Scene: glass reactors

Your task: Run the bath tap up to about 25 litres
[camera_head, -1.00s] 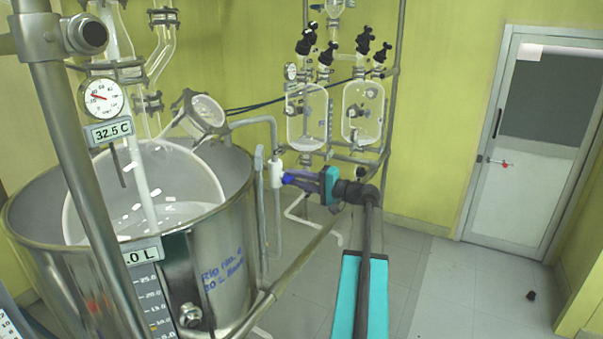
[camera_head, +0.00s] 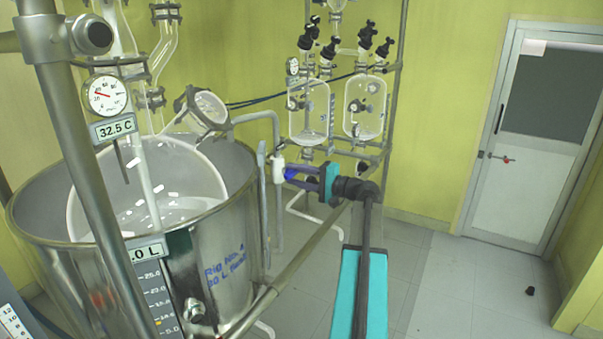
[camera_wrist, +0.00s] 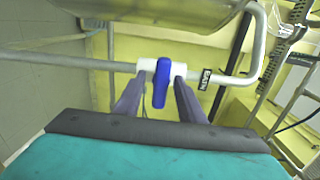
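The bath tap is a white valve body (camera_head: 278,168) with a blue lever (camera_head: 291,174), on a pipe beside the steel bath (camera_head: 190,275). In the wrist view the blue lever (camera_wrist: 162,84) points across the pipe, between my two purple fingers. My gripper (camera_head: 304,177) is open, with a gap on each side of the lever. The level gauge (camera_head: 157,295) on the bath's front has a scale up to 25.0 and an orange mark near 5.0. Its litre display (camera_head: 145,250) ends in ".0 L"; the leading digits are hidden by the post.
A metal post (camera_head: 85,170) stands in front of the bath. The bath holds a glass vessel (camera_head: 150,190). A dial thermometer (camera_head: 107,96) hangs above a 32.5 C display (camera_head: 115,129). Two glass reactors stand on a rack behind the tap. The floor toward the door (camera_head: 515,200) is mostly clear.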

